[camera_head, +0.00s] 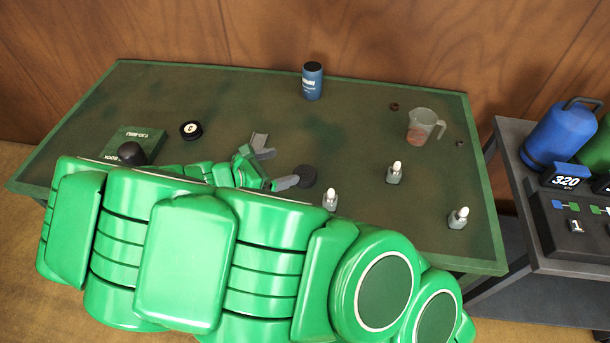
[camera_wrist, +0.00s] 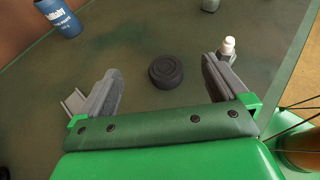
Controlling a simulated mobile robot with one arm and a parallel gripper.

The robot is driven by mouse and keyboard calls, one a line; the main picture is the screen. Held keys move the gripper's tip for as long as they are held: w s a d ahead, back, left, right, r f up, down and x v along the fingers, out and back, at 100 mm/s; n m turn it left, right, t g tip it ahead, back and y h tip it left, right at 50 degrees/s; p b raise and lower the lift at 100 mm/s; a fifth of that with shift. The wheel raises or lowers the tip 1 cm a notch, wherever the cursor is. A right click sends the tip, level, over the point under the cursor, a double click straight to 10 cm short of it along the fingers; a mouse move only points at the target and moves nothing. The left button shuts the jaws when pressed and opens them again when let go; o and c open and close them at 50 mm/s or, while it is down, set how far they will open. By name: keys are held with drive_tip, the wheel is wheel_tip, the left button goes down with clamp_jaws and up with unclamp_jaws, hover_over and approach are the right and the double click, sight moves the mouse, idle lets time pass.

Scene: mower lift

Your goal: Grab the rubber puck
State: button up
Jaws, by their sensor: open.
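The rubber puck (camera_head: 307,176) is a dark, round, flat disc lying on the green table. In the wrist view the puck (camera_wrist: 166,71) lies ahead of and between my fingers, a little right of the middle. My gripper (camera_wrist: 160,85) is open with its two grey fingers spread wide and nothing held. In the head view my gripper (camera_head: 273,167) is just left of the puck, with one finger close to it; I cannot tell whether they touch. My green arm covers the front of the table in that view.
A dark cart (camera_head: 530,245) stands at right.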

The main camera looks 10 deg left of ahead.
approach(301, 175)
drive_tip(key=x, duration=0.2)
drive_tip(key=shift+w+d+f, duration=0.1)
drive_tip(key=shift+d+f, duration=0.05)
drive_tip(key=shift+f, duration=0.2)
drive_tip(key=shift+x, duration=3.8)
drive_tip(key=shift+f, duration=0.1)
drive_tip(key=c, duration=1.2)
